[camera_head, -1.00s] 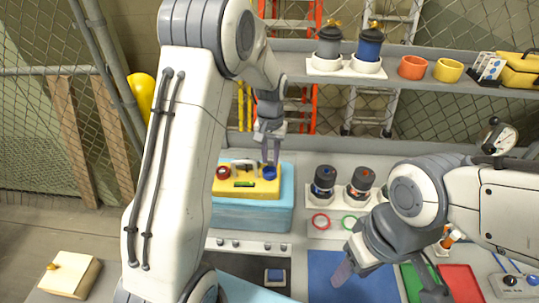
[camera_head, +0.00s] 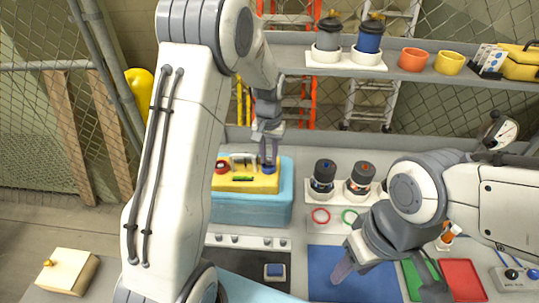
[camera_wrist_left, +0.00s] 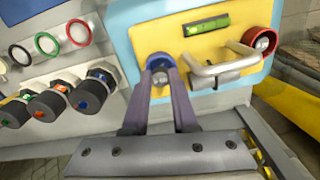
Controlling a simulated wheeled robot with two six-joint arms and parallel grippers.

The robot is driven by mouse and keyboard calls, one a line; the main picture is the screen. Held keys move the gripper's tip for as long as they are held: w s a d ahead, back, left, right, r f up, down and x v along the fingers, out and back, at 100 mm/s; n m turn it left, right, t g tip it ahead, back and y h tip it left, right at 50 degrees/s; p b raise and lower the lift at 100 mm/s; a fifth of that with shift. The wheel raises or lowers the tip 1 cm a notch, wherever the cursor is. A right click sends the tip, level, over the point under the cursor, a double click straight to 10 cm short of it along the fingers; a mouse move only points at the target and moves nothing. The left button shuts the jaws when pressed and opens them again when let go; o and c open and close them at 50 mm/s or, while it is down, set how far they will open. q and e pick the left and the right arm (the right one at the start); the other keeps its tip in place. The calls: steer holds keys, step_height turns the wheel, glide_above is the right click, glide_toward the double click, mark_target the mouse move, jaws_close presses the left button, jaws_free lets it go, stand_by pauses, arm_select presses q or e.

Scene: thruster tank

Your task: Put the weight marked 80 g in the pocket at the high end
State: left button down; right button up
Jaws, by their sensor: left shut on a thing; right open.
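My left gripper (camera_head: 268,160) is at the blue pocket (camera_wrist_left: 158,62) on the right end of the yellow deck (camera_head: 245,183) in the head view. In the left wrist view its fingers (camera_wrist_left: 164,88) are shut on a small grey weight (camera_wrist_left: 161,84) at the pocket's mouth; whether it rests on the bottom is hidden. I cannot read its marking. The red pocket (camera_wrist_left: 260,42) at the other end holds a grey piece. A green level (camera_wrist_left: 206,25) lies between, its bubble unclear. My right gripper (camera_head: 343,270) is open above the blue mat (camera_head: 325,262).
The deck tops a light blue tank (camera_head: 250,208) and carries a pale handle (camera_wrist_left: 215,65). A shelf (camera_head: 400,68) with pots runs behind.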

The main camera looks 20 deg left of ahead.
arm_select(q)
steer(key=shift+f, duration=0.2)
stand_by(0.6)
steer(key=shift+f+b, duration=0.4)
steer(key=shift+f, duration=0.3)
steer(key=shift+f+b, duration=0.35)
stand_by(0.5)
steer(key=c, duration=0.6)
jaws_free()
